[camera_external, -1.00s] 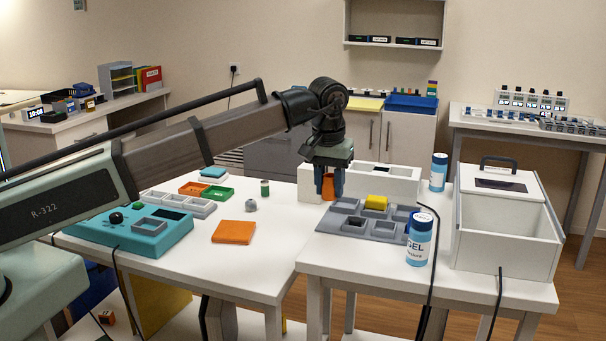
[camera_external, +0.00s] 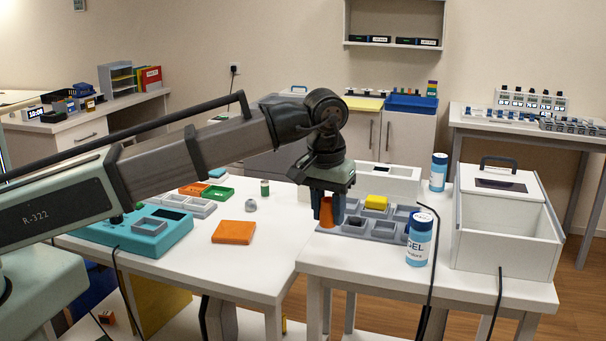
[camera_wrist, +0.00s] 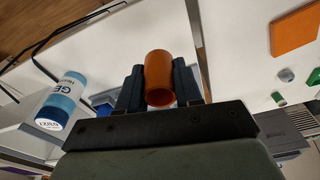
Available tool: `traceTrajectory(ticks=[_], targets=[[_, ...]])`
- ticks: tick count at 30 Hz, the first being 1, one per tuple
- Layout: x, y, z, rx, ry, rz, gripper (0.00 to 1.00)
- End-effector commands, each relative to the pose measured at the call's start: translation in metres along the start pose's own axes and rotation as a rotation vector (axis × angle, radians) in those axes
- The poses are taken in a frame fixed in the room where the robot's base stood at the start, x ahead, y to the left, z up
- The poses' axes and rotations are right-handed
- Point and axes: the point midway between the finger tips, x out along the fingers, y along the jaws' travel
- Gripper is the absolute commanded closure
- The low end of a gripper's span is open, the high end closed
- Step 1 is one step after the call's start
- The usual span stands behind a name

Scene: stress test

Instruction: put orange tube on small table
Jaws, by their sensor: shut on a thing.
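The orange tube (camera_external: 327,212) is held between the dark blue fingers of my gripper (camera_external: 328,206), at the left edge of the grey compartment tray (camera_external: 372,228) on the right white table (camera_external: 340,262). In the wrist view the tube (camera_wrist: 158,72) stands between both fingers of my gripper (camera_wrist: 158,85), its open end facing the camera. I cannot tell how far its lower end is from the table. The left white table (camera_external: 240,275) is across a narrow gap. Which table counts as the small one is not clear.
A yellow block (camera_external: 376,202) sits in the tray. A gel bottle (camera_external: 419,240) stands right of it, another bottle (camera_external: 438,172) behind. A white open box (camera_external: 508,235) is at the right. An orange square (camera_external: 234,232) and a teal box (camera_external: 150,235) lie on the left table.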

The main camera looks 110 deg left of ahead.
Motion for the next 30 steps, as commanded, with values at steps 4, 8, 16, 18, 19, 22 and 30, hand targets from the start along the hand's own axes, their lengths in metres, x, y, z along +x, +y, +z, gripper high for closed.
traceTrajectory(ticks=[4,8,16,18,19,22,30], targets=[[0.018,0.000,0.003,0.000,0.000,0.000,0.94],[0.025,0.000,0.003,0.000,0.000,0.000,0.94],[0.053,0.000,0.007,0.000,-0.001,-0.001,0.94],[0.057,0.000,0.007,0.000,0.000,0.000,0.94],[0.058,0.000,0.007,0.000,0.000,0.001,0.94],[0.057,0.000,0.007,0.000,0.001,0.001,0.94],[0.060,0.000,0.007,0.000,0.000,0.000,0.94]])
